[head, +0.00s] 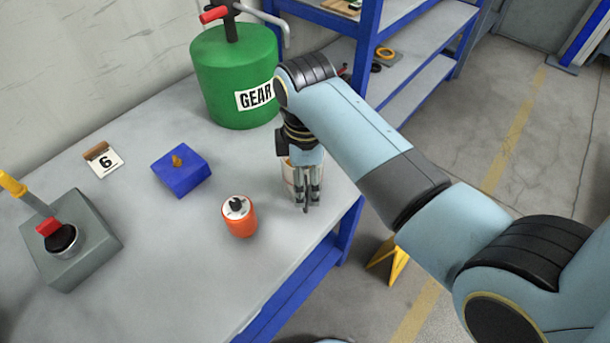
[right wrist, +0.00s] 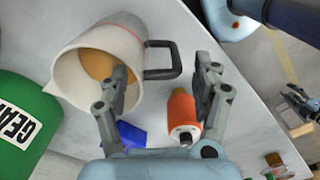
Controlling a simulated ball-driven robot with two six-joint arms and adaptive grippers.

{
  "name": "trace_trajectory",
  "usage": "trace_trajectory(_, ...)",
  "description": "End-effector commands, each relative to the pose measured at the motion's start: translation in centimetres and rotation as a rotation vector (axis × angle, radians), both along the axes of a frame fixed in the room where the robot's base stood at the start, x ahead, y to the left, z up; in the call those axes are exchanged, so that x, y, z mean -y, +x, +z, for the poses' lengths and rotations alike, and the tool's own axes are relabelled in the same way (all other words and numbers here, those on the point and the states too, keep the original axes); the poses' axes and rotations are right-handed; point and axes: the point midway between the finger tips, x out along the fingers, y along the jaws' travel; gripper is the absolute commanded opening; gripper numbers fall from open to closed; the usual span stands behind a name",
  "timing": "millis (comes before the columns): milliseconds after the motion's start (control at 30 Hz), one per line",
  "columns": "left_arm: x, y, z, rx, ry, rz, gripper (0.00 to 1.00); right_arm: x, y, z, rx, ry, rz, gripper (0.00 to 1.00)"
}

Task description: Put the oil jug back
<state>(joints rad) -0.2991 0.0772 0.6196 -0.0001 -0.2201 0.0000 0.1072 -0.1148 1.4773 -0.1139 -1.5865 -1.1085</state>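The oil jug is a pale jug with a dark handle and amber oil in it. In the right wrist view the jug (right wrist: 122,37) is large, its mouth facing the camera. In the head view it stands near the table's right edge, mostly hidden by my right gripper (head: 307,200). In the right wrist view my right gripper (right wrist: 167,78) is open. One finger overlaps the jug's mouth, the other is beyond the handle, and the handle shows between them. I cannot tell whether they touch it. A small gripper-like shape (right wrist: 298,102), perhaps my left gripper, shows at the right edge.
An orange can (head: 240,218) stands just left of the jug. Blue shelves (head: 415,45) stand behind.

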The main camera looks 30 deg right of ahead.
Motion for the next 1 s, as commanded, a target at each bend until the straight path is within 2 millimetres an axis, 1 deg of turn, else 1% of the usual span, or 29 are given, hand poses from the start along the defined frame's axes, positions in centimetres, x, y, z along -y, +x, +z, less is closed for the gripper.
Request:
trace_trajectory(233, -0.2, -0.1, 0.0, -0.001, 0.002, -0.001, 0.42, 0.0, 0.0, 0.1, 0.0, 0.0, 0.0, 0.68)
trace_trajectory(367, -0.3, -0.1, -0.2, -0.002, 0.003, -0.001, 0.42, 0.0, 0.1, 1.0, 0.003, 0.0, 0.0, 0.68)
trace_trajectory(467, -0.3, -0.1, -0.5, -0.002, 0.003, -0.001, 0.42, 0.0, 0.1, 2.7, 0.005, 0.0, -0.001, 0.68)
trace_trajectory(700, -0.3, -0.1, -1.0, -0.002, 0.003, -0.001, 0.42, 0.0, 0.1, 8.2, 0.005, 0.001, 0.0, 0.68)
trace_trajectory(800, -0.3, -0.1, -1.2, -0.002, 0.003, -0.002, 0.42, 0.0, 0.1, 10.0, 0.004, 0.0, -0.001, 0.68)
trace_trajectory(900, -0.3, -0.1, -1.3, -0.002, 0.003, -0.001, 0.42, 0.0, 0.1, 11.3, 0.002, 0.0, -0.001, 0.68)
trace_trajectory(1000, -0.3, -0.1, -1.4, -0.002, 0.003, -0.001, 0.42, 0.0, 0.0, 12.0, 0.001, 0.0, 0.0, 0.68)
